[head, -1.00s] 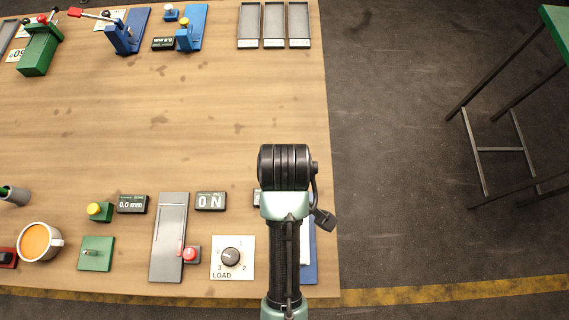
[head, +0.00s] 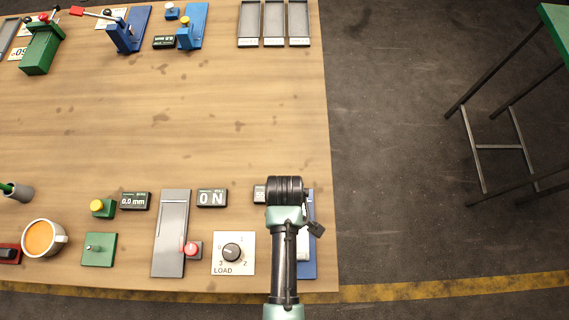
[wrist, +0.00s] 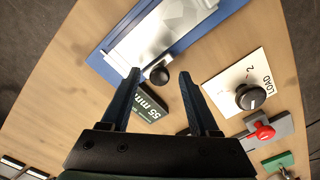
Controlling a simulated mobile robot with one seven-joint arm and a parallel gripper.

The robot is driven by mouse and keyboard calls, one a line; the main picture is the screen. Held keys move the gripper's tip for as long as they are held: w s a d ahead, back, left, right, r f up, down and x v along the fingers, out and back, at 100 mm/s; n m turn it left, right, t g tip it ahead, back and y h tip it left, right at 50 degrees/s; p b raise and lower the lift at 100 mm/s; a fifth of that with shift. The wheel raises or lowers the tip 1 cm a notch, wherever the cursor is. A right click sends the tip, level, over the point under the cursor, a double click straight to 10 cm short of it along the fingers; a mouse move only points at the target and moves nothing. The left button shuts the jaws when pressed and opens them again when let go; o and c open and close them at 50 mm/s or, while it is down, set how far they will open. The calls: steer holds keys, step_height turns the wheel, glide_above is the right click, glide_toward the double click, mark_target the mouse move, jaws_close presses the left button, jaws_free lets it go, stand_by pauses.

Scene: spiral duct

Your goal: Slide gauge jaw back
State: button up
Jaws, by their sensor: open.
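The gauge has a blue base (wrist: 106,68) with a silver plate and bar (wrist: 150,40) on it, and a black round knob (wrist: 159,74) at its near end. In the head view only the right strip of the blue base (head: 311,262) shows, with my arm covering most of the gauge. My gripper (wrist: 158,78) is open and empty, and the knob appears between its fingertips in the wrist view. I cannot tell whether the fingers are level with the knob or above it. A dark display (wrist: 152,107) reading about 55 mm is partly hidden behind the fingers.
A LOAD dial (head: 232,253) on a white plate, a red button (head: 192,248) and a grey plate (head: 170,232) lie left of my arm. An orange-filled cup (head: 41,239) stands further left. The table's middle is clear; its right edge is close to the gauge.

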steer(key=shift+c, duration=0.2)
jaws_close()
stand_by(0.6)
stand_by(0.5)
